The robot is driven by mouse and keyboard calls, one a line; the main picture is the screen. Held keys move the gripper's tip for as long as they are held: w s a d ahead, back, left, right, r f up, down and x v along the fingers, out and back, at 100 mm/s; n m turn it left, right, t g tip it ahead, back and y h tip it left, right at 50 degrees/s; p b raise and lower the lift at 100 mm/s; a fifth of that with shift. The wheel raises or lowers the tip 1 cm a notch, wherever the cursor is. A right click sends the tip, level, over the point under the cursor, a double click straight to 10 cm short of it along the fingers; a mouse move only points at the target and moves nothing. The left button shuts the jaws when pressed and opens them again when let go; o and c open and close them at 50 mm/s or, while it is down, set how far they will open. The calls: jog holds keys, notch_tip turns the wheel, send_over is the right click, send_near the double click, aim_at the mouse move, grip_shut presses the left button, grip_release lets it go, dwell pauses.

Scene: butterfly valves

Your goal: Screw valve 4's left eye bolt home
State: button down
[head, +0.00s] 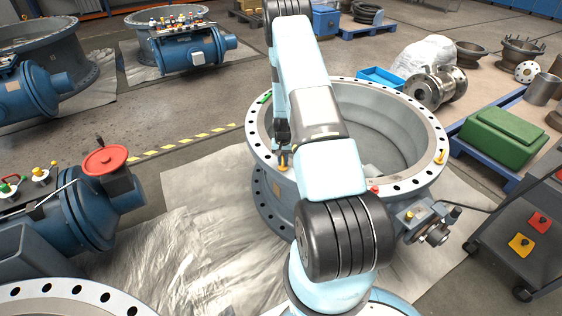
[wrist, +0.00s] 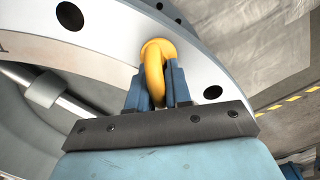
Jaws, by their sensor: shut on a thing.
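Valve 4 is the large grey ring-shaped body with a drilled flange (head: 432,128) in the middle of the head view; its flange also fills much of the wrist view (wrist: 110,30). The yellow left eye bolt (wrist: 155,72) stands at the flange. In the head view it is a small yellow spot (head: 283,163) under my gripper (head: 282,146). In the wrist view my gripper (wrist: 156,90) has its blue fingers on both sides of the ring, shut on it. Any gap under the bolt's collar cannot be told. A second yellow eye bolt (head: 440,157) is on the flange's right side.
A red cap-like piece (head: 375,189) and a green piece (head: 266,98) are on the flange. A blue valve with a red handwheel (head: 105,160) stands at left. A dark cart (head: 520,215) and a green case (head: 503,137) are at right. Sheeting (head: 190,240) covers clear floor.

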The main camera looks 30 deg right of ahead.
jog(key=m, duration=0.3)
jog(key=shift+m, duration=0.3)
jog(key=m, duration=0.3)
jog(key=shift+s+d+m, duration=0.1)
jog(key=shift+s+m, duration=0.1)
jog(key=shift+m, duration=0.1)
jog(key=m, duration=0.6)
jog(key=shift+s, duration=0.2)
jog(key=m, duration=0.6)
jog(key=shift+s+m, duration=0.25)
jog(key=shift+m, duration=0.15)
jog(key=m, duration=0.5)
jog(key=shift+s+a+m, duration=0.1)
jog(key=shift+a+m, duration=0.15)
jog(key=shift+m, duration=0.05)
jog(key=c, duration=1.1)
grip_release()
